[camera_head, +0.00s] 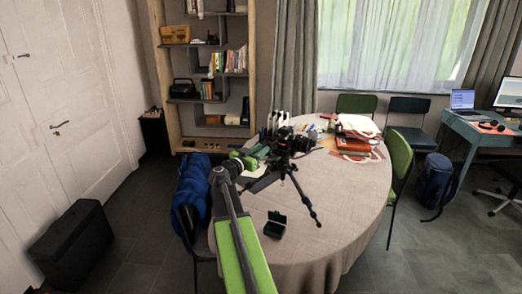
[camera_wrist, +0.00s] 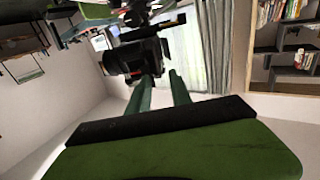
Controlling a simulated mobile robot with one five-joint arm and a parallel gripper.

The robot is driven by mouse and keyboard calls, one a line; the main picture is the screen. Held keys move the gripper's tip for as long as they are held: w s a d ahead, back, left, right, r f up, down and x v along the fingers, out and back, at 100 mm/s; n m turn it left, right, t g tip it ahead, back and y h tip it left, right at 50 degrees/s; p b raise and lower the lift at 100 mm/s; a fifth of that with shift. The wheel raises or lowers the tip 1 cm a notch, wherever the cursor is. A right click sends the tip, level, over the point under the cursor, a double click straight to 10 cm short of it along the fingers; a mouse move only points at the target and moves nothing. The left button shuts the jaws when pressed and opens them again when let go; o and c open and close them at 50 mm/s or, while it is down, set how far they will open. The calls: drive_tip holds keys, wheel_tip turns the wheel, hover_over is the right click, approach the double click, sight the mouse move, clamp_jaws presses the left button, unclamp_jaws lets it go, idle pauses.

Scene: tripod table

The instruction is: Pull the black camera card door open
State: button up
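The black camera (camera_head: 284,141) sits on a small black tripod (camera_head: 290,180) on the round table. In the wrist view, which is turned over, the camera (camera_wrist: 132,58) lies just beyond the fingertips, its lens barrel towards the left. My gripper (camera_wrist: 161,75) has its two green fingers apart, with nothing seen held between them. Its fingertips are close to the camera, but I cannot tell whether they touch it. In the head view my arm reaches in from the bottom towards the camera's left side. I cannot make out the card door in either view.
The round table (camera_head: 325,235) has a beige cloth. A small open dark case (camera_head: 275,225) lies near its front, and red and white books (camera_head: 358,133) lie at the back right. A blue jacket (camera_head: 193,190) hangs over a chair at left. A green chair (camera_head: 401,158) stands at right.

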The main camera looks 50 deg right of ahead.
drive_tip(key=s+a, duration=0.1)
drive_tip(key=a, duration=1.6)
drive_tip(key=shift+a, duration=0.2)
drive_tip(key=shift+s, duration=0.1)
